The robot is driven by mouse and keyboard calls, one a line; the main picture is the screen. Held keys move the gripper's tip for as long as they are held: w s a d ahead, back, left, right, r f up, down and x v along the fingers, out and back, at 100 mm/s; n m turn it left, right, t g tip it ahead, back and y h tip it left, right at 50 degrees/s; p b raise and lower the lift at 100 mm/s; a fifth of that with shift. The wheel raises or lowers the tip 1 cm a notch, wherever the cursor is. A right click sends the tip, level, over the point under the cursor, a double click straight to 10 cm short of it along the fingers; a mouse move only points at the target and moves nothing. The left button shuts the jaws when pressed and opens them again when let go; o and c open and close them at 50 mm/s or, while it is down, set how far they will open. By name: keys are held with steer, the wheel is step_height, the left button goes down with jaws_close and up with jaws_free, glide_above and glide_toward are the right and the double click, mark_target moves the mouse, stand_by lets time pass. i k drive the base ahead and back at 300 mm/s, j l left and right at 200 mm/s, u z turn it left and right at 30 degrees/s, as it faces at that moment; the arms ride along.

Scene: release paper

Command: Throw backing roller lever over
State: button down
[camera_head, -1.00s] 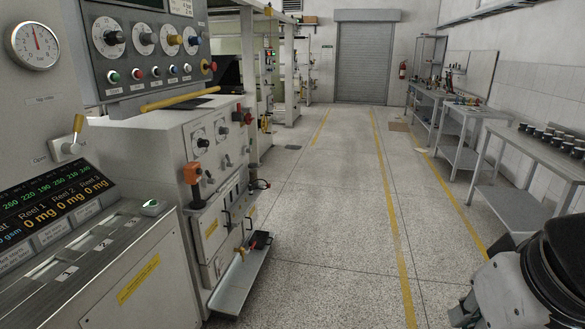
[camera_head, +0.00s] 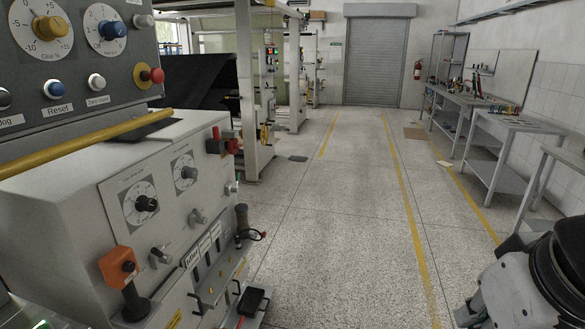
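The machine's grey control panel (camera_head: 115,195) fills the left side. Small grey levers or switches (camera_head: 160,255) and (camera_head: 198,217) stand out beneath two round dials. A brown-handled lever (camera_head: 241,217) stands at the panel's far end. The labels here are too small to read, so I cannot tell which one is the backing roller lever. Part of my arm shows at the bottom right, away from the panel; my gripper's fingers are not visible.
A yellow bar (camera_head: 85,142) runs along the machine's upper edge. A black tray or box (camera_head: 251,302) sticks out low beside it. Benches (camera_head: 508,125) line the right wall.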

mark_target(234, 189)
steer(key=i+u, duration=0.15)
steer(key=i, duration=0.5)
steer(key=i+l+u, duration=0.1)
steer(key=i, duration=0.5)
steer(key=i+l+u, duration=0.15)
steer(key=i, duration=0.5)
steer(key=i+l+u, duration=0.3)
steer(key=i+l, duration=0.1)
steer(key=i, duration=0.1)
